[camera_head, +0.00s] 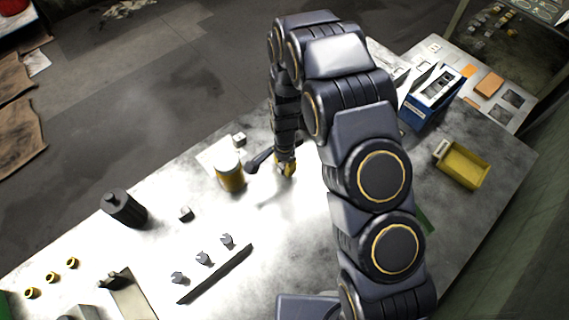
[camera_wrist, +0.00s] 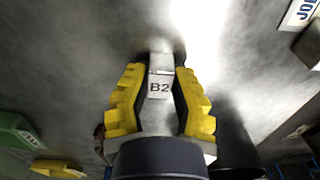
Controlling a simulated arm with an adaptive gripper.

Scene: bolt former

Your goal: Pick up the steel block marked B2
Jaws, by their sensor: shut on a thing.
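The steel block marked B2 (camera_wrist: 159,90) is between the two yellow fingers of my gripper (camera_wrist: 160,73) in the wrist view. Its label faces the camera. The fingers are shut on it from both sides. In the head view my gripper (camera_head: 286,170) points down over the bright middle of the workbench, and the block cannot be made out there. I cannot tell whether the block touches the bench.
A yellow can (camera_head: 230,177) stands just left of my gripper on the workbench (camera_head: 235,285). A yellow bin (camera_head: 462,165) and a blue box (camera_head: 420,108) are at right.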

